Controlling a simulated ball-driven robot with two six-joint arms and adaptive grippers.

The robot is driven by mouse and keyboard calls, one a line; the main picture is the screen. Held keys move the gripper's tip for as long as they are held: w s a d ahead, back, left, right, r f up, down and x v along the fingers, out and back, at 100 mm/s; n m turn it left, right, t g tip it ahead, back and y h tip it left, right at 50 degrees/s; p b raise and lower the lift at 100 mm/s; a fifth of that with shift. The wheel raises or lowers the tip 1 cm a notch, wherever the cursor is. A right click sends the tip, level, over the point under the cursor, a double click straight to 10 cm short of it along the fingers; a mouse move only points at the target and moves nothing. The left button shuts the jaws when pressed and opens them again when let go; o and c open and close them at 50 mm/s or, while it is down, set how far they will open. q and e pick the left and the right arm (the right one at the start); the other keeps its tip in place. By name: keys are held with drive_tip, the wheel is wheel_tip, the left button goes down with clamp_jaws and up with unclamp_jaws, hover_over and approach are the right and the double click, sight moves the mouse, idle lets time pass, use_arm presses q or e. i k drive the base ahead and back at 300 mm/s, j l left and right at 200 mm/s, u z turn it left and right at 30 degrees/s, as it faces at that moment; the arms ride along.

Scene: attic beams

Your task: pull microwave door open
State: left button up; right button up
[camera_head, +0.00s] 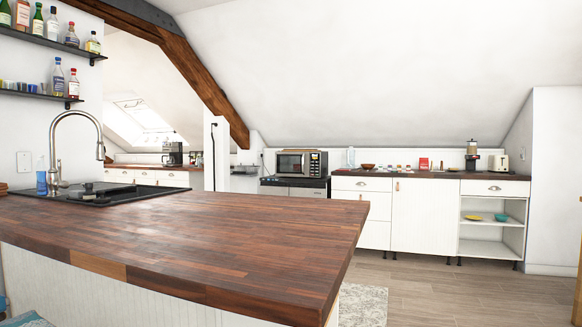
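The microwave (301,163) is a small silver box with a dark door window and a dark control panel on its right side. It stands on a dark-topped low unit against the far wall, a little right of the picture's middle. Its door looks shut. It is far from me, beyond the wooden island. Neither of my grippers shows in the head view.
A wooden-topped island (190,236) with a sink and tap (57,150) fills the left and middle foreground. White cabinets (424,215) line the far wall to the right. The wood floor (450,289) at the right is open, with a pale rug (362,304) beside the island.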

sight(291, 165)
drive_tip(key=i+l+z, duration=0.3)
drive_tip(key=l, duration=0.2)
drive_tip(key=i+l+z, duration=0.45)
drive_tip(key=i+l, duration=0.15)
drive_tip(key=i, duration=0.35)
drive_tip(key=i+l+z, duration=0.15)
drive_tip(key=i, duration=0.4)
drive_tip(key=i+l+u, duration=0.1)
drive_tip(key=i+u, duration=0.3)
drive_tip(key=i, duration=1.35)
drive_tip(key=i+u, duration=0.25)
drive_tip(key=i, duration=0.25)
drive_tip(key=i+u, duration=0.3)
drive_tip(key=i, duration=0.25)
drive_tip(key=i+l+u, duration=0.25)
drive_tip(key=i, duration=0.25)
drive_tip(key=i+l+u, duration=0.25)
drive_tip(key=i, duration=0.25)
drive_tip(key=i+j+u, duration=0.35)
drive_tip(key=i, duration=0.25)
drive_tip(key=i+u, duration=0.35)
drive_tip(key=i, duration=0.2)
drive_tip(key=i+l+u, duration=0.15)
drive_tip(key=i+u, duration=0.25)
drive_tip(key=i, duration=0.2)
